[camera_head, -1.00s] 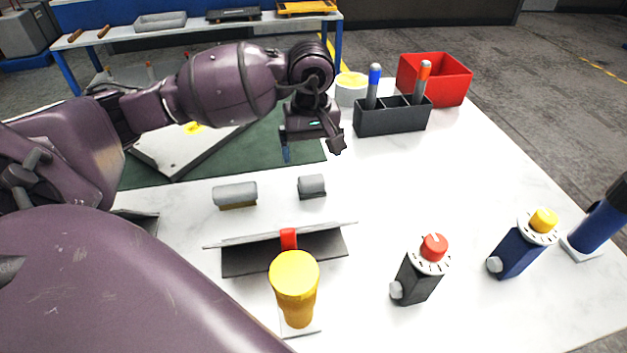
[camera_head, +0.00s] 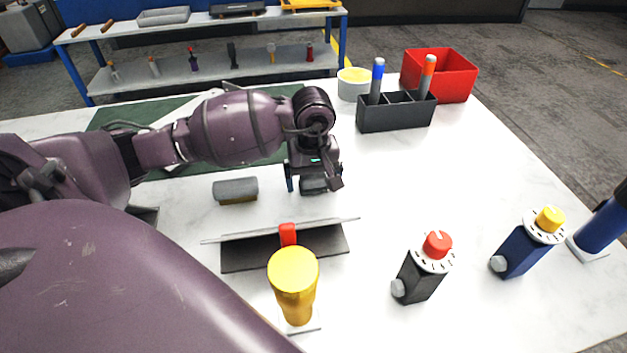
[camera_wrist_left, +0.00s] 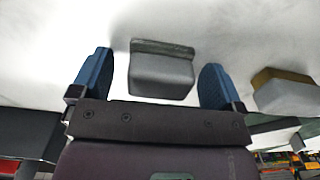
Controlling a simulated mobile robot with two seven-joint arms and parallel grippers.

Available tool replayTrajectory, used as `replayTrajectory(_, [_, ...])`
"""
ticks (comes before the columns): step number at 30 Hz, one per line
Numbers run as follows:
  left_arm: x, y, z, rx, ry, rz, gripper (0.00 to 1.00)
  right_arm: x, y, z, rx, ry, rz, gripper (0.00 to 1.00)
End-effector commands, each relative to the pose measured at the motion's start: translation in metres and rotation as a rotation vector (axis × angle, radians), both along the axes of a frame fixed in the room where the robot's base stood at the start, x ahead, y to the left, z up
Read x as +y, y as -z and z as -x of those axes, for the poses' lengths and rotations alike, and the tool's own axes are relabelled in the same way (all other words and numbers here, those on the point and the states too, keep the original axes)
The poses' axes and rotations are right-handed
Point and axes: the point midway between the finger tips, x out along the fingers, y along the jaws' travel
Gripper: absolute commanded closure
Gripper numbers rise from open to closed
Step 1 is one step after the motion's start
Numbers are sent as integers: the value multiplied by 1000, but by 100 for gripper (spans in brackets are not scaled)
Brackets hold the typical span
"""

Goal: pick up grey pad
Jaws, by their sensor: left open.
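A grey pad (camera_head: 313,186) with a rounded grey top and a darker grey-green base lies on the white table. It also shows in the left wrist view (camera_wrist_left: 162,72), between the two blue fingertips, with white gaps on both sides. My left gripper (camera_head: 315,181) points down over this pad, open, one finger on each side. In the head view the gripper partly hides the pad's upper part. A second grey pad (camera_head: 235,190) with a tan base lies to its left and shows in the left wrist view (camera_wrist_left: 285,96). My right gripper is not in view.
A dark bracket with a thin grey plate (camera_head: 330,228) and red tab stands in front of the pads, behind a yellow-topped cylinder (camera_head: 294,280). Red-knobbed (camera_head: 420,275) and yellow-knobbed (camera_head: 525,245) devices stand right. A black holder (camera_head: 395,115) and red bin (camera_head: 440,75) stand behind.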

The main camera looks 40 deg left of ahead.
Motion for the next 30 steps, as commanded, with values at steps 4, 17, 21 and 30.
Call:
replayTrajectory(4, [0,-1,0,-1,0,-1,11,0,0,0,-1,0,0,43])
replayTrajectory(17, [0,-1,0,-1,0,-1,61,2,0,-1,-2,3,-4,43])
replayTrajectory(21, [0,-2,0,-1,0,0,61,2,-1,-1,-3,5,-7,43])
replayTrajectory(30, [1,-41,-1,-8,1,-3,61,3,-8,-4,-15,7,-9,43])
